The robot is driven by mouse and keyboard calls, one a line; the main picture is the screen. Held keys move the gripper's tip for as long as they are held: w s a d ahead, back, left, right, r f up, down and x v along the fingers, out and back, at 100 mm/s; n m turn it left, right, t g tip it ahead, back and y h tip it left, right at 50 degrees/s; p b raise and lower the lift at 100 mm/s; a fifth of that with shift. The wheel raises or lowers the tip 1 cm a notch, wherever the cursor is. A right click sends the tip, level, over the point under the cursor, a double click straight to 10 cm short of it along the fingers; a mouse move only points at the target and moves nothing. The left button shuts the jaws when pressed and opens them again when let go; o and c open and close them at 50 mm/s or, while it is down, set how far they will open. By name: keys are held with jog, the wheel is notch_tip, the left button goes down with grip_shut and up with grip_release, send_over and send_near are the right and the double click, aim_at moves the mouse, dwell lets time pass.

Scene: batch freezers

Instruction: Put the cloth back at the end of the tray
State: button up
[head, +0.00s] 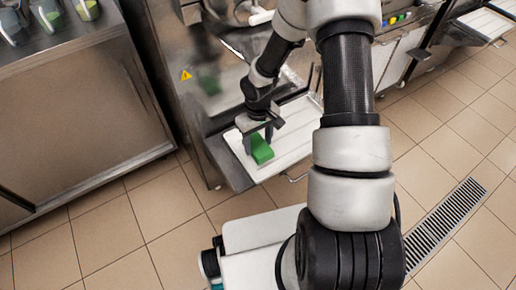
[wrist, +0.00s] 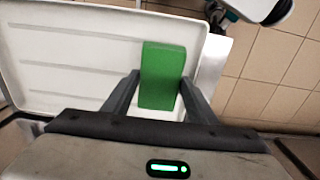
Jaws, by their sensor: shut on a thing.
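The cloth is a green, folded block (head: 261,149), at the near left end of the white tray (head: 294,139) in the head view. In the wrist view the cloth (wrist: 162,72) lies between the two fingers, near the tray's right edge. My gripper (head: 258,140) points down over the tray and is shut on the cloth. The gripper also shows in the wrist view (wrist: 160,88), with one finger on each side of the cloth. I cannot tell whether the cloth touches the tray's surface. The tray (wrist: 75,55) looks otherwise empty in the wrist view.
The tray sits at the front of a steel machine (head: 200,75) with a yellow warning label. A steel counter (head: 75,45) with several cups stands at the left. Another white tray (head: 487,24) is at the far right. The tiled floor holds a drain grate (head: 447,226).

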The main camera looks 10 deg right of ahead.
aim_at(258, 145)
jog(key=shift+f+b, duration=0.35)
jog(key=shift+f, duration=1.1)
jog(key=shift+f, duration=0.3)
jog(key=o, duration=0.9)
jog(key=shift+r, duration=0.1)
